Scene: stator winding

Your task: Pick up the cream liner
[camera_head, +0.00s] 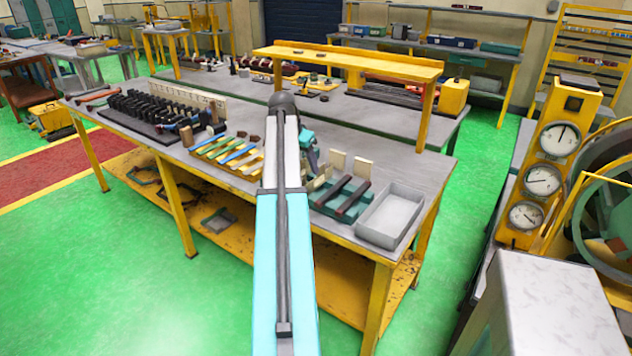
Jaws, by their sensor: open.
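Two small cream upright pieces, one on the left (337,160) and one on the right (361,167), stand at the back of a green holder with dark bars (327,202). I cannot tell whether either is the cream liner. Pale, yellow and blue strips (228,152) lie side by side in a rack left of my arm; one of the pale ones may be the liner. My gripper (313,160) is open, pointing down over the bench just left of the cream pieces. It is small in view, and my arm partly hides the area around it.
The grey workbench (120,118) has yellow legs. A grey open tray (390,215) sits at its right front corner. A row of black blocks (150,112) stands at the left, before a pale slotted strip (190,98). A yellow gauge stand (553,160) is at the right.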

